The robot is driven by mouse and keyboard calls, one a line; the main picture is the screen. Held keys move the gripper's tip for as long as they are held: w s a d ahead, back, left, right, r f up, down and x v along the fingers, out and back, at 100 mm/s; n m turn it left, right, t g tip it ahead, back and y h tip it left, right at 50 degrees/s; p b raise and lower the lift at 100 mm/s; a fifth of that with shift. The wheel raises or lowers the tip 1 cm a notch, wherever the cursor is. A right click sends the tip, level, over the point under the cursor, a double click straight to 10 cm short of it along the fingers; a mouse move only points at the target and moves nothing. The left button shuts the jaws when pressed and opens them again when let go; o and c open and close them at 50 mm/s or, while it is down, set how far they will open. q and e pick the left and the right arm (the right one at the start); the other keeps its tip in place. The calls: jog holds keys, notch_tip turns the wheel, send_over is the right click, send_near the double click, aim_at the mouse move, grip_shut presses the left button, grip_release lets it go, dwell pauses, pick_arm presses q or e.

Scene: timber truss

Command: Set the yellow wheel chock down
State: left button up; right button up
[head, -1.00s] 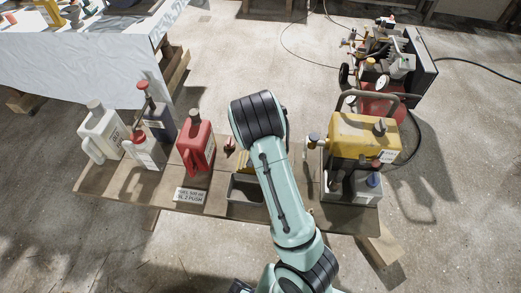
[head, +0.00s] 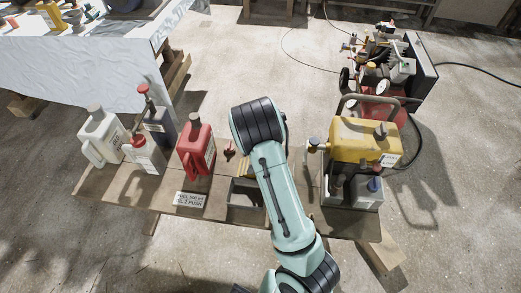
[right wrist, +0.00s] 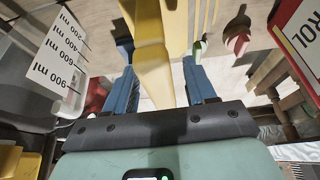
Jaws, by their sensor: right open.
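A yellow piece (right wrist: 150,55), which looks like the wheel chock, stands between the two blue fingers of my right gripper (right wrist: 160,90) in the right wrist view. The fingers are apart, with gaps beside the yellow piece, so the gripper is open around it. In the head view my right arm covers the gripper. A small yellow patch (head: 243,167) shows left of the arm, above a grey tray (head: 246,193) on the low wooden bench (head: 228,205); I cannot tell if it is the same piece. My left gripper is not in view.
A red can (head: 196,150), a white jug (head: 103,138), a white bottle (head: 146,153) and a dark can (head: 160,127) stand left on the bench. A yellow-tanked machine (head: 363,140) stands right. A compressor (head: 388,75) is behind it. Floor is clear at front left.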

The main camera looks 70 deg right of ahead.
jog(key=p+v, duration=0.5)
jog(key=v, duration=0.6)
jog(key=shift+w+a+r, duration=0.1)
jog(key=shift+w+r, duration=0.05)
jog(key=shift+r, duration=0.05)
jog(key=shift+a+r+p, duration=0.15)
jog(key=shift+r+p, duration=0.15)
jog(key=shift+p, duration=0.15)
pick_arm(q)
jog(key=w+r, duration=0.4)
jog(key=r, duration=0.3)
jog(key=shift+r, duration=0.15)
